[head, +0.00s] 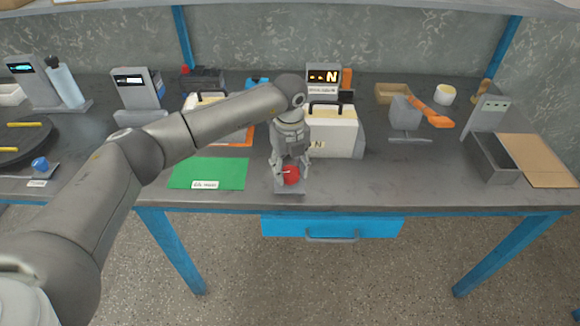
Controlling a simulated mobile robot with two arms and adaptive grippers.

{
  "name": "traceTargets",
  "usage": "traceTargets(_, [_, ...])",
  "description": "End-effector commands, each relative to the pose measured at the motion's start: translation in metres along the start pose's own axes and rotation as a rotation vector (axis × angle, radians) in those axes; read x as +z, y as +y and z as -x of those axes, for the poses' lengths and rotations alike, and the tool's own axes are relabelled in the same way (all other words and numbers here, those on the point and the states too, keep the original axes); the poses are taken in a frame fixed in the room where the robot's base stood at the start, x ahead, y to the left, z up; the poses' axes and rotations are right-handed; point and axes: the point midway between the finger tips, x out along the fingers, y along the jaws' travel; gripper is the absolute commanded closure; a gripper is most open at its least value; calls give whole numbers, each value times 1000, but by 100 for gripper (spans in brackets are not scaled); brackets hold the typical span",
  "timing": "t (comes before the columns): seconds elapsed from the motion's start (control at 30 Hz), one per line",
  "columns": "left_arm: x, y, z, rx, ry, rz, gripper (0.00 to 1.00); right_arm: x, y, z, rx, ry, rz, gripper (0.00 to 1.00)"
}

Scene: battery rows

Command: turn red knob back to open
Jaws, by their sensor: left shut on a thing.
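The red knob (291,174) sits on a small grey base plate (289,189) at the front edge of the bench. My left gripper (290,173) comes down from above with its fingers on either side of the knob, shut on it. The fingers and palm hide part of the knob, and I cannot tell which way it is turned. My right gripper does not show.
A white box with a black handle and an "N" label (335,131) stands just behind the knob. A green mat (208,173) lies to the left. A blue knob (40,164) is at the far left. A grey open bin (491,158) stands at right.

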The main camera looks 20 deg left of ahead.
Motion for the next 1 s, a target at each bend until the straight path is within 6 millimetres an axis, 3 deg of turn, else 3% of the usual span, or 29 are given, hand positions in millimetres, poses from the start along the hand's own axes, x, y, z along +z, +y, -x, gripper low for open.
traceTargets(1.0, [1,0,3,-3,-3,965,79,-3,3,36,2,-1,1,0])
